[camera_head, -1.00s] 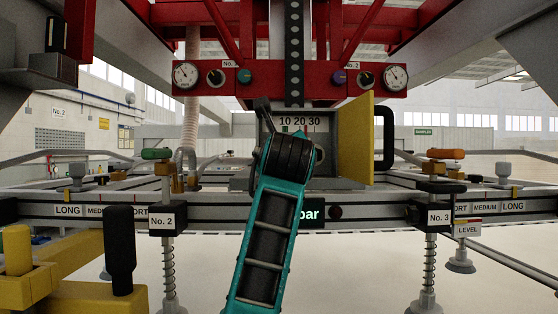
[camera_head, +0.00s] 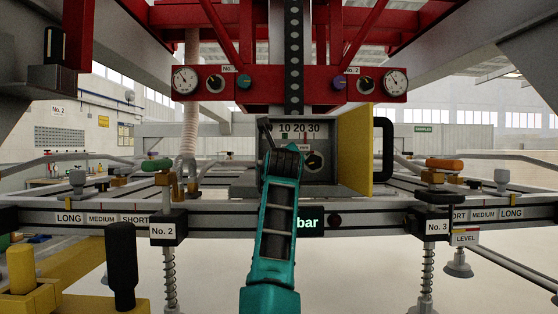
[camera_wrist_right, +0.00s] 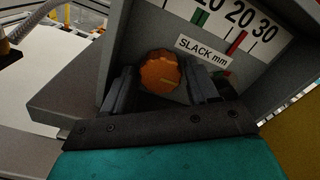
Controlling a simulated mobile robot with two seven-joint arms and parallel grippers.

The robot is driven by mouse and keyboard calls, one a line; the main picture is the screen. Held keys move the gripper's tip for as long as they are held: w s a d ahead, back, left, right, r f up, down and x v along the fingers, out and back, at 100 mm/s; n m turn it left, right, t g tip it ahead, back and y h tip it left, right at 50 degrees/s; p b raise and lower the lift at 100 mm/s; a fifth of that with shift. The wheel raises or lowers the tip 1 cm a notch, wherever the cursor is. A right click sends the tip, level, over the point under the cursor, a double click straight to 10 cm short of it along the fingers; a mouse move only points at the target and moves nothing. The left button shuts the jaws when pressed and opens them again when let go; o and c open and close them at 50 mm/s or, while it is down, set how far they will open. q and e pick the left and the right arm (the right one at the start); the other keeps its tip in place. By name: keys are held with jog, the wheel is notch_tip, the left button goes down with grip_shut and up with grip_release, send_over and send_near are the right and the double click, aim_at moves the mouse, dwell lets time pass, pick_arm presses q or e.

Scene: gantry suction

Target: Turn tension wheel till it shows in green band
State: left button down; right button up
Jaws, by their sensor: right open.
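An orange, many-sided knob (camera_wrist_right: 160,73), which I take for the tension wheel, sits on the face of a grey box (camera_wrist_right: 85,92) in the right wrist view. Beside it is a "SLACK mm" scale (camera_wrist_right: 262,30) with green and red marks; which one is a pointer I cannot tell. The scale also shows in the head view (camera_head: 298,128). My right gripper (camera_wrist_right: 158,66) is open, one finger on each side of the knob; contact is unclear. In the head view my right gripper (camera_head: 283,150) covers part of the box's face. My left gripper is out of view.
A yellow plate (camera_head: 354,150) with a black handle (camera_head: 384,148) stands at the box's right side. A red panel with gauges (camera_head: 290,84) hangs above. A grey rail (camera_head: 380,214) with labels crosses below. A black upright handle (camera_head: 121,262) stands at lower left.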

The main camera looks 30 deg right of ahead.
jog(key=c, duration=0.8)
jog(key=shift+o, duration=0.2)
